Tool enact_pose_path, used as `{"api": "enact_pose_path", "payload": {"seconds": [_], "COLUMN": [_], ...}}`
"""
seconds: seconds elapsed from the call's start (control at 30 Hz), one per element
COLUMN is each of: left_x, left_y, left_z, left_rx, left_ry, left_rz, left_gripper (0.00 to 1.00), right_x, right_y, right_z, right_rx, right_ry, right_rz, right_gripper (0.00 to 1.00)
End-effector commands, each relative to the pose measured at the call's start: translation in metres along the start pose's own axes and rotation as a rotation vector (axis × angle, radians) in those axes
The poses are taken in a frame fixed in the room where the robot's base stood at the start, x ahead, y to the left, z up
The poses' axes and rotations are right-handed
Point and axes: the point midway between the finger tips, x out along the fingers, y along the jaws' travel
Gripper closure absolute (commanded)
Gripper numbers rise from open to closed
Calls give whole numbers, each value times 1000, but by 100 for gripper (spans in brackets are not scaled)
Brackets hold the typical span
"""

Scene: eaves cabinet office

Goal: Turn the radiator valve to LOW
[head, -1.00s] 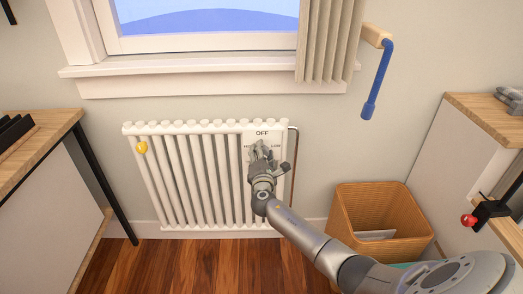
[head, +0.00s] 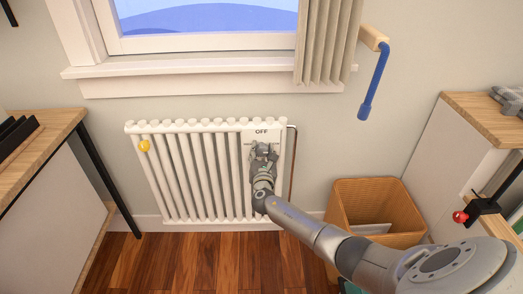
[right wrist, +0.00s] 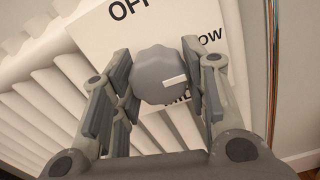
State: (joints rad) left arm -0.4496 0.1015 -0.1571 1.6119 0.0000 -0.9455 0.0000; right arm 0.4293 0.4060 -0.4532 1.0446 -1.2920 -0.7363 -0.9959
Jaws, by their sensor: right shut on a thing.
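The white radiator (head: 190,175) stands under the window. A white dial plate (head: 262,132) at its upper right reads OFF at the top. In the right wrist view the plate (right wrist: 93,29) also shows part of the word LOW at the right and a partly hidden label below the knob. The grey lobed valve knob (right wrist: 160,68) has a white pointer mark on its right-hand side; which label it points at I cannot tell exactly. My right gripper (head: 264,150) is shut on the knob, a finger on each side. My left gripper is not in view.
A wicker basket (head: 345,215) stands right of the radiator, near my right arm. A blue-handled crank (head: 373,85) hangs on the wall. Desks (head: 50,150) flank both sides. Copper pipe (right wrist: 272,70) runs beside the radiator.

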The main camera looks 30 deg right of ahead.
Motion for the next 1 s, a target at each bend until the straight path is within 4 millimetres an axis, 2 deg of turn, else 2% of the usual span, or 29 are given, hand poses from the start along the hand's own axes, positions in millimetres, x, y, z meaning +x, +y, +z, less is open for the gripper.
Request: {"api": "enact_pose_path", "payload": {"seconds": [0.53, 0.57, 0.7, 1.0], "left_x": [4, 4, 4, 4], "left_y": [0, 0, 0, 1], "left_z": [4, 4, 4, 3], "left_rx": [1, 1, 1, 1], "left_ry": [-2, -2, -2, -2], "left_rz": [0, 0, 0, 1], "left_gripper": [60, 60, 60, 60], "right_x": [-1, -1, -1, 0], "right_y": [0, 0, 0, 0], "right_z": [-3, -3, -3, -1], "right_rx": [-27, -27, -26, -25], "right_ry": [6, 6, 4, 2], "right_rz": [1, 1, 0, 0], "right_gripper": [83, 56, 38, 37]}}
